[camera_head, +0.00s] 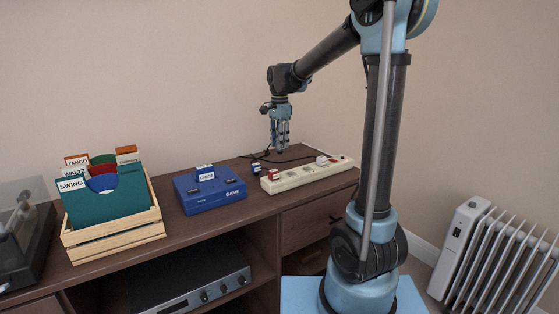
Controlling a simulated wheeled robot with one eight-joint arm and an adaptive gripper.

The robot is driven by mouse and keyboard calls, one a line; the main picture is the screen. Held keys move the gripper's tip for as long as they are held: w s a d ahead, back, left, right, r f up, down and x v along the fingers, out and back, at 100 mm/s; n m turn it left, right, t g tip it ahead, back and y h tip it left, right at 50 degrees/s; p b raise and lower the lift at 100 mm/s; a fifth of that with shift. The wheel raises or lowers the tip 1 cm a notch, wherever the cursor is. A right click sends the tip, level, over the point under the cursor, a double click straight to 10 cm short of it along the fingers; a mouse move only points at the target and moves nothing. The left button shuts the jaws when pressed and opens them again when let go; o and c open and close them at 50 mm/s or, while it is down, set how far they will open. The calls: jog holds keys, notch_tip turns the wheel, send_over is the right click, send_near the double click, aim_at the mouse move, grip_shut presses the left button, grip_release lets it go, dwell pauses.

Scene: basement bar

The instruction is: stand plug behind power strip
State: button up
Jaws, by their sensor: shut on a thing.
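The cream power strip (308,174) lies on the right part of the wooden cabinet top. A red plug (273,174) sits at its left end and a whitish plug (322,160) toward its right end. A small blue plug with a white label (256,168) is on the cabinet behind the strip's left end. My gripper (280,148) points down above the cabinet, behind the strip. It is shut on a small dark plug, mostly hidden by the fingers and hard to make out. Black cable (262,158) lies on the top below it.
A blue game box (210,190) sits left of the strip. A wooden crate of record sleeves (115,236) stands further left, beside a dark, clear-lidded device (22,235). The wall (200,80) is behind the cabinet. A white radiator (490,250) stands at right.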

jog(key=shift+a+f, duration=0.1)
jog(key=shift+f, duration=3.1)
jog(key=o, duration=1)
jog(key=shift+o, duration=0.2)
